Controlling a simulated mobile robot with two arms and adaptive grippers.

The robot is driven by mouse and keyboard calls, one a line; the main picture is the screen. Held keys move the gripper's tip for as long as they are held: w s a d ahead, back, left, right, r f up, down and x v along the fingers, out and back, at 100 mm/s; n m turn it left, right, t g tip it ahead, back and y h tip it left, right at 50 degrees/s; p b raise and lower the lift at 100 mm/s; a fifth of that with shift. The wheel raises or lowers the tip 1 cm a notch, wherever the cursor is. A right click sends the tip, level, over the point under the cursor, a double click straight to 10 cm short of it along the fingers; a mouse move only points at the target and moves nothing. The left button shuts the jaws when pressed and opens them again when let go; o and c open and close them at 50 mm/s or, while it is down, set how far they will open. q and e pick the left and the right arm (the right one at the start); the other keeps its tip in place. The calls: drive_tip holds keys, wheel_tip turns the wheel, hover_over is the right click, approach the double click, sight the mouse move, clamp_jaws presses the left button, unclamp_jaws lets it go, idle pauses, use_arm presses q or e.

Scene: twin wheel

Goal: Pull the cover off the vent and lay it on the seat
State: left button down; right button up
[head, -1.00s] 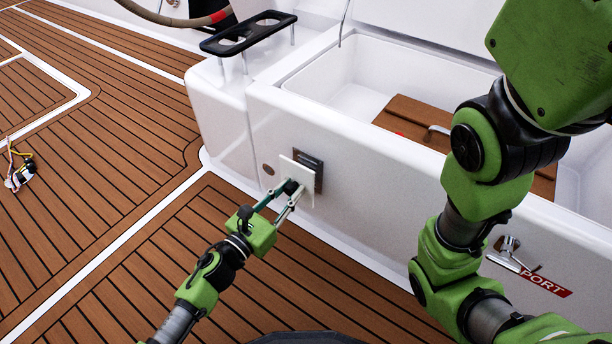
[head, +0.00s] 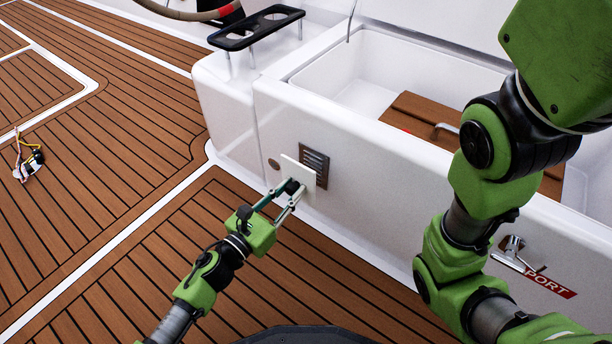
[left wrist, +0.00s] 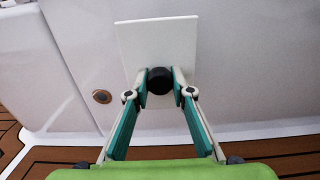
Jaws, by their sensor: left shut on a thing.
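The cover is a white square plate (head: 300,170) with a black knob (left wrist: 160,80) on its face. My left gripper (head: 291,190) is shut on this knob and holds the plate roughly upright; the plate also shows in the left wrist view (left wrist: 158,42). The vent (head: 316,163) is a dark slatted grille in the white side wall. The plate is in front of it and to its left, hiding its lower left part. The plate looks apart from the vent. My right arm crosses the right side; its gripper is out of view. I cannot tell which surface is the seat.
An open white locker (head: 350,85) behind the wall holds a brown wooden board (head: 410,112). A black cup holder (head: 257,27) stands on the ledge. A metal handle (head: 513,255) sticks out near the PORT label. Wires (head: 28,160) lie on the otherwise clear deck at left.

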use_arm(q)
drive_tip(key=v, duration=0.9)
drive_tip(key=shift+r, duration=0.15)
idle(0.4)
